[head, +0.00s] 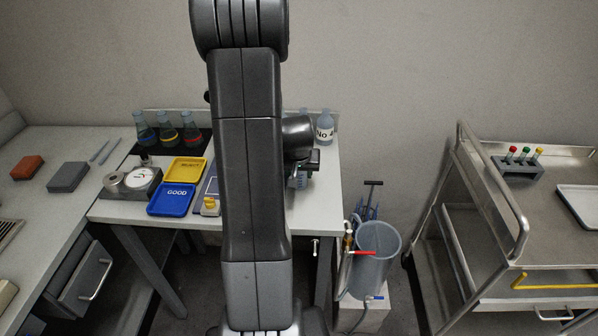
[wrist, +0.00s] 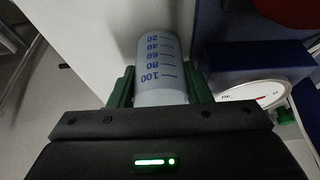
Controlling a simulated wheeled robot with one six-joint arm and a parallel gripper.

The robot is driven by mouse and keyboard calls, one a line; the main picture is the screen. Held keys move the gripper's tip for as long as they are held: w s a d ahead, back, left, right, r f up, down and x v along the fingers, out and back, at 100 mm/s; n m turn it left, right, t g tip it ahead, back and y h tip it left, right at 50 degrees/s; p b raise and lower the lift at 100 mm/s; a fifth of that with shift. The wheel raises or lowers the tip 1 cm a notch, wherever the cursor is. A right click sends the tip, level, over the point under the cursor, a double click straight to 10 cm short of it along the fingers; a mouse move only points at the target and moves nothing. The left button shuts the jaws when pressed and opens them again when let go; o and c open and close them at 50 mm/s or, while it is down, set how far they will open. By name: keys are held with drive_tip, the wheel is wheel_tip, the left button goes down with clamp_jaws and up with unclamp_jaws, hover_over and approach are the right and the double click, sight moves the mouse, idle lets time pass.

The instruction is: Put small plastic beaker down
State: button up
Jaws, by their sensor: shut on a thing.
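The small plastic beaker (wrist: 158,62) is translucent with blue graduation marks up to 100. In the wrist view it sits between the green fingers of my gripper (wrist: 160,92), which is shut on it.
A blue GOOD tray (head: 172,200), a yellow tray (head: 186,170), a dial instrument (head: 140,180) and several flasks (head: 168,134) stand left of my arm. A bucket (head: 376,255) and a metal cart (head: 540,225) are to the right.

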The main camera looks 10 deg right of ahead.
drive_tip(key=shift+f, duration=0.2)
drive_tip(key=o, duration=1)
drive_tip(key=shift+c, duration=0.2)
drive_tip(key=shift+r, duration=0.1)
